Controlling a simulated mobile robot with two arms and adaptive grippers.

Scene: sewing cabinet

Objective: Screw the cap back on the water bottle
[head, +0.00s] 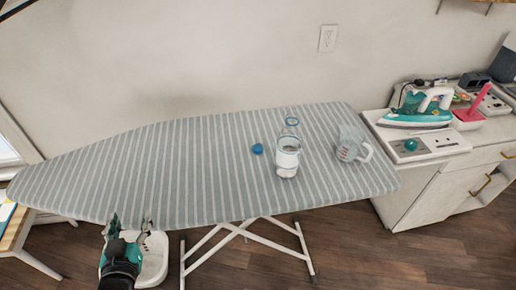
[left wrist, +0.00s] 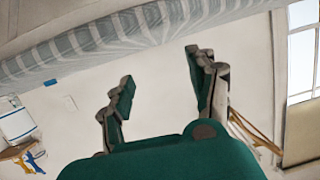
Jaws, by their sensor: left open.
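A clear water bottle (head: 287,160) with a blue ring at its neck stands upright on the striped ironing board (head: 160,165), right of its middle. Its mouth looks uncovered. A small blue cap (head: 257,148) lies on the board just left of the bottle, apart from it. My left gripper (head: 130,222) is open and empty at the board's front left edge, far from the bottle and cap. Its two spread fingers (left wrist: 160,66) also show in the left wrist view, with nothing between them. My right gripper is not in view.
A clear measuring jug (head: 351,145) stands on the board right of the bottle. A white cabinet (head: 420,190) at the right carries a teal and white iron (head: 420,110). The left half of the board is bare. White folding legs (head: 240,232) stand below it.

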